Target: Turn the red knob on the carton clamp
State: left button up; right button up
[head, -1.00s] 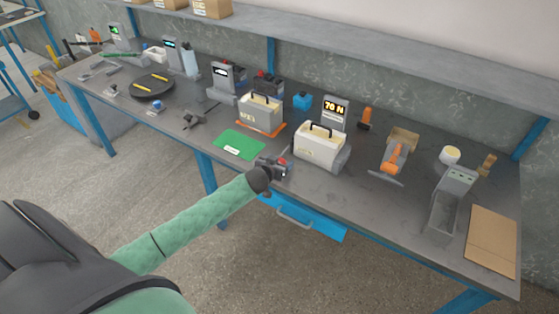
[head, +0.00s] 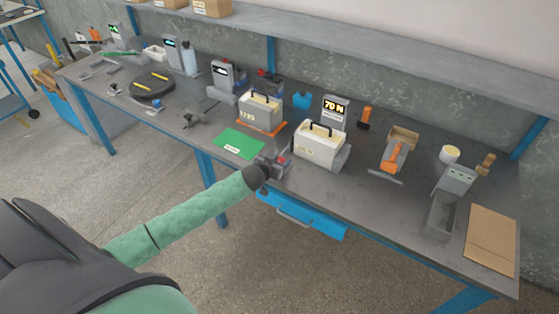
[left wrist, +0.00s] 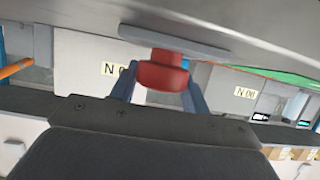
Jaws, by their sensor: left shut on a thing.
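The red knob (head: 282,160) is at the front of the bench, just left of and in front of a white carton (head: 318,145) with a black handle. The carton sits in a grey clamp (head: 343,158), with a display (head: 335,108) reading 70 N behind it. My left gripper (head: 275,164) reaches in from the left and is at the knob. In the left wrist view the red knob (left wrist: 163,72) lies between my two fingers, which are shut on it. The knob's far side is hidden. My right gripper does not show.
A green mat (head: 239,143) lies left of the gripper. A second white carton (head: 261,108) stands behind it on an orange base. A blue drawer (head: 302,213) is under the bench edge.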

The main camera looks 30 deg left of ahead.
pick_arm(q)
jog(key=shift+a+r, duration=0.1)
jog(key=shift+a, duration=0.05)
jog(key=shift+m+h, duration=0.7)
jog(key=shift+h, duration=0.1)
jog(key=shift+w+m+h, duration=0.1)
jog(key=shift+m+h, duration=0.6)
jog(key=shift+m+g+h, duration=0.4)
jog(key=shift+m+h, duration=0.1)
jog(key=shift+h, duration=0.2)
jog(key=shift+m+g, duration=0.3)
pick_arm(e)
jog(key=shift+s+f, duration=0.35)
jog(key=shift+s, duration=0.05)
pick_arm(q)
jog(key=shift+m+h, duration=0.5)
jog(key=shift+h, duration=0.2)
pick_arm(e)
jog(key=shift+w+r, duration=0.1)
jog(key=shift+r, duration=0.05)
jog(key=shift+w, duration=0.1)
